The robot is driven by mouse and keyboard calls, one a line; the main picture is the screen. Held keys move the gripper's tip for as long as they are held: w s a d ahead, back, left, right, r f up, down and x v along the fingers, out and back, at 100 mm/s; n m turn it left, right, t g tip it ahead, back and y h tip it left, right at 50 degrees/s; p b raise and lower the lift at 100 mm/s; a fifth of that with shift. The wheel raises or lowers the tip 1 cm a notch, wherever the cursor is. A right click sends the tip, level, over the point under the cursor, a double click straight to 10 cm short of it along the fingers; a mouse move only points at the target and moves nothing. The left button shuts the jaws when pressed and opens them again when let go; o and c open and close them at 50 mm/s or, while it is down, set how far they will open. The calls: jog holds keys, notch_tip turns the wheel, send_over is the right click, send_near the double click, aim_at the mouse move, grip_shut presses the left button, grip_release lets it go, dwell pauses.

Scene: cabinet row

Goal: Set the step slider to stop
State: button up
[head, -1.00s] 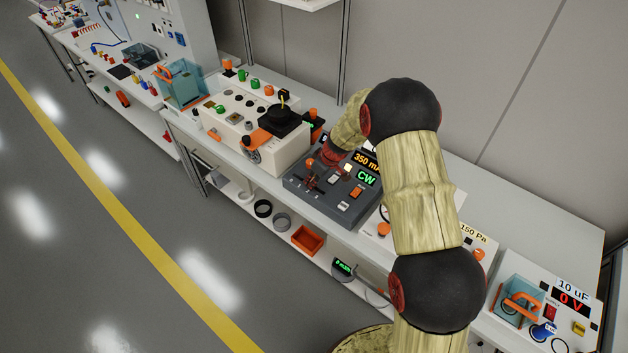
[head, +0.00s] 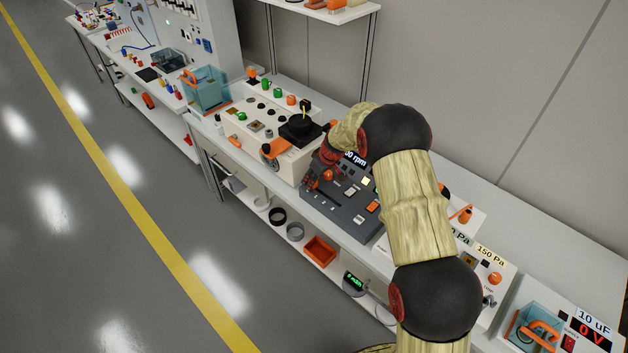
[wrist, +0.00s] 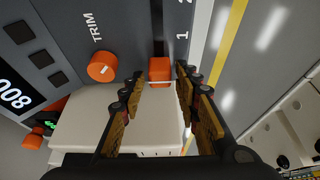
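An orange slider handle (wrist: 160,70) sits at the end of a dark slot (wrist: 157,25) in the wrist view, with the marks "1" and "2" beside the slot. I see no "stop" mark. My gripper (wrist: 159,76) is open, its fingertips on either side of the handle, with a visible gap on each side. In the head view, the dark grey console (head: 352,206) stands on the bench, and my arm covers part of it.
An orange TRIM knob (wrist: 102,67) is close to the left finger. A cream box (head: 262,125) with buttons and a black part stands left of the console. Cream panels with orange knobs (head: 494,278) stand to its right. The floor in front is clear.

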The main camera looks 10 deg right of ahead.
jog(key=shift+o, duration=0.5)
jog(key=shift+d+r, duration=0.1)
jog(key=v, duration=1.1)
jog(key=shift+r, duration=0.4)
jog(key=shift+s, duration=0.15)
